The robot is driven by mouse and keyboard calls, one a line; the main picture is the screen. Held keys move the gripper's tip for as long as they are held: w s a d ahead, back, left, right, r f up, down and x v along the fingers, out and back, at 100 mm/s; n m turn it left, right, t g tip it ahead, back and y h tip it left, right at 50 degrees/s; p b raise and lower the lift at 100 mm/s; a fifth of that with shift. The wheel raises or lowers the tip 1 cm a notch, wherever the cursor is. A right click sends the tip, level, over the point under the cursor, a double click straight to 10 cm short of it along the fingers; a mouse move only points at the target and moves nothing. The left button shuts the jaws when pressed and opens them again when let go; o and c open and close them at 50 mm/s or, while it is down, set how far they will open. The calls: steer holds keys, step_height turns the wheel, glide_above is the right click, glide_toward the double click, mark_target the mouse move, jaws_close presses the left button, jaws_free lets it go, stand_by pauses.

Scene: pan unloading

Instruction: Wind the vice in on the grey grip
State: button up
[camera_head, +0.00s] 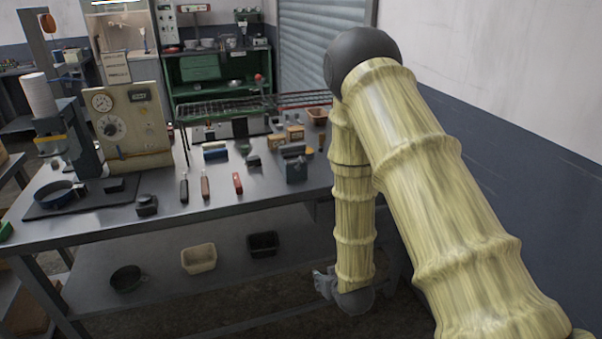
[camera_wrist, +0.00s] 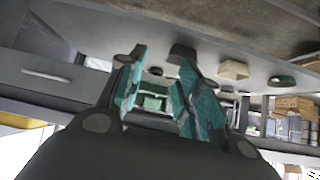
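A small blue-grey vice-like block (camera_head: 296,170) stands on the right part of the metal bench (camera_head: 130,222). A smaller dark green-grey device (camera_head: 253,160) stands to its left. I cannot tell for certain which is the vice, and I cannot pick out a grey grip at this size. My gripper (camera_head: 325,284) hangs low, below the bench top, near the bench's right end and well apart from both devices. In the wrist view my gripper (camera_wrist: 158,92) shows two teal fingers spread apart, with nothing held between them.
A dark pan (camera_head: 62,193) sits at the left. A cream bin (camera_head: 198,259) and black bin (camera_head: 263,245) are on the lower shelf. A wall is at right.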

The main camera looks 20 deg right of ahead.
steer(key=w+d+r+t+b, duration=0.1)
steer(key=w+r+t+b, duration=0.35)
steer(key=w+r, duration=0.85)
steer(key=t, duration=0.4)
glide_toward(303, 161)
steer(key=shift+n+y, duration=0.3)
steer(key=shift+y, duration=0.1)
steer(key=w, duration=0.5)
steer(key=w+p, duration=0.1)
steer(key=w, duration=0.5)
steer(key=shift+d+f, duration=0.2)
jaws_close()
